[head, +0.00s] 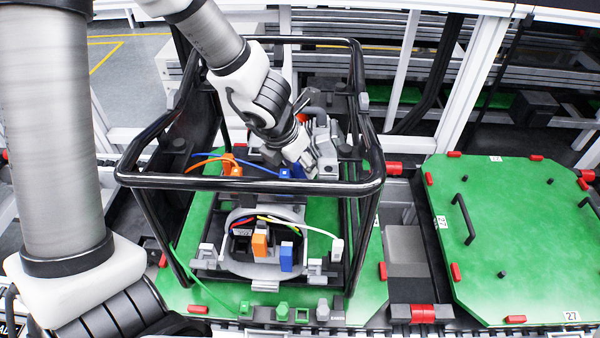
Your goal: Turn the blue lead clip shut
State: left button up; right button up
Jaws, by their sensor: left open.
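A blue lead (255,168) runs to a small blue clip (285,173) at the back middle of the black tube frame, on the unit there. My left gripper (306,168) reaches down from the upper left into the frame, its fingers open right beside the blue clip. The fingers hide part of the clip and the metal parts behind it. I cannot tell whether they touch it, or how far the clip is turned. My right gripper is not in view.
An orange clip (231,166) with an orange lead sits left of the blue one. The black tube frame (250,184) surrounds the gripper. Nearer stand an orange block (260,244) and a blue block (286,258) among coloured wires. A green pallet (515,225) lies right.

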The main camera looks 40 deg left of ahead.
pick_arm(q)
jog(key=shift+x, duration=0.8)
jog(key=shift+r, duration=0.1)
jog(key=shift+s, duration=0.1)
grip_shut()
jog(key=shift+n+b, duration=0.3)
jog(key=shift+b, duration=0.1)
jog(key=shift+r+n+y, duration=0.1)
jog(key=shift+n+y, duration=0.2)
grip_release()
